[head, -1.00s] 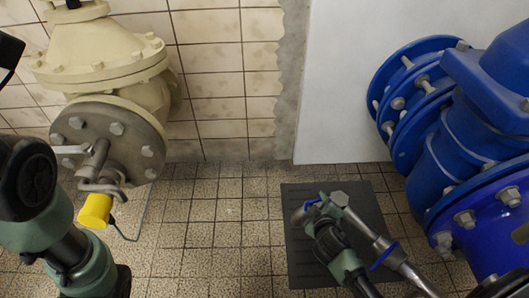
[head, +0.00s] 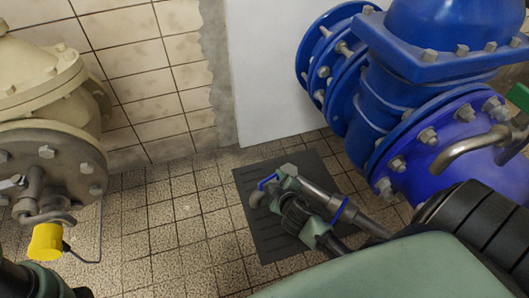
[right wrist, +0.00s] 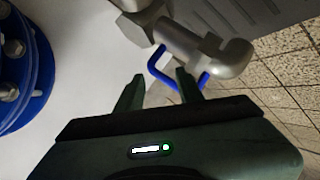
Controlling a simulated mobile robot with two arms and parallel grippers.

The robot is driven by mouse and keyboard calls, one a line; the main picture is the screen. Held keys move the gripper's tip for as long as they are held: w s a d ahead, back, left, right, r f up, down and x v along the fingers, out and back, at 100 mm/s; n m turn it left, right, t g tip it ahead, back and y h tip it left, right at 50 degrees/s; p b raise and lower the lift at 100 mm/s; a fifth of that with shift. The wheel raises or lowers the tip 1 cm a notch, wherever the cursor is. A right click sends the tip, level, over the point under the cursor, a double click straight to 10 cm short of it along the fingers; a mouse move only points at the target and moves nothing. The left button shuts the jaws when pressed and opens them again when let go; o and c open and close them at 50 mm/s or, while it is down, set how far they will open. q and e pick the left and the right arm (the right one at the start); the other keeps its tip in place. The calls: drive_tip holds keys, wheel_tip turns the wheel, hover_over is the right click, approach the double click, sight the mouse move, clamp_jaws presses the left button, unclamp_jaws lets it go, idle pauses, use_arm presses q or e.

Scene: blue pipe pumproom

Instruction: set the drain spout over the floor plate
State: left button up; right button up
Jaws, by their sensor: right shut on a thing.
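The drain spout (head: 318,185) is a grey metal pipe with blue parts and a downturned elbow at its far end. It runs from the lower right to above the dark floor plate (head: 268,238). In the head view its outlet lies against the plate's left part; its height is unclear. My right gripper (head: 272,190) is at the elbow end. In the right wrist view its fingers (right wrist: 160,88) are shut on the spout's blue loop handle (right wrist: 160,68), beside the silver elbow (right wrist: 235,58). My left arm shows only at the lower left; its fingers are out of view.
A large blue valve with bolted flanges (head: 405,140) stands at the right, close to my right arm.

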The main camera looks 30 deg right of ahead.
drive_tip(key=s+d+r+p, duration=0.2)
drive_tip(key=s+d+p, duration=0.1)
drive_tip(key=s+d, duration=0.1)
drive_tip(key=shift+d, duration=0.65)
idle(0.5)
drive_tip(key=shift+r, duration=0.1)
